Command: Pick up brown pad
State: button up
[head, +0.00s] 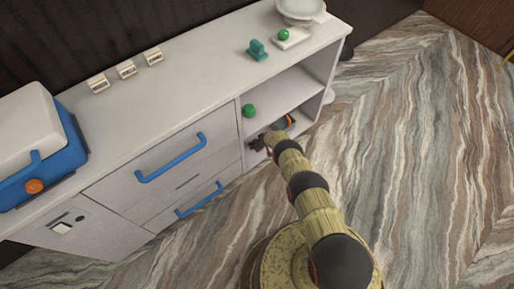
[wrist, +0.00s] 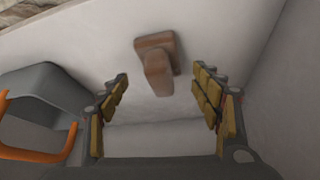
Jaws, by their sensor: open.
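The brown pad (wrist: 157,62) shows in the wrist view as a block with a raised, handle-like part, on a pale surface. It lies beyond and between the fingertips of my gripper (wrist: 163,88). The fingers are spread wide with nothing between them, and the pad appears apart from them. In the head view my gripper (head: 257,144) reaches into the lower open shelf of the counter. I cannot make out the pad in the head view, where my arm and the shelf cover that area.
A dark grey thing with an orange handle (wrist: 40,115) stands close to the left finger. A shelf wall (wrist: 275,80) rises at the right. In the head view, a green ball (head: 249,111) sits on the shelf above, and blue-handled drawers (head: 165,165) are to the left.

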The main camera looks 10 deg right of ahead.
jog(key=shift+b+x, duration=1.15)
jog(key=shift+x, duration=0.1)
jog(key=shift+c, duration=0.3)
jog(key=c, duration=1.1)
jog(key=shift+c, duration=0.4)
jog(key=shift+r, duration=0.15)
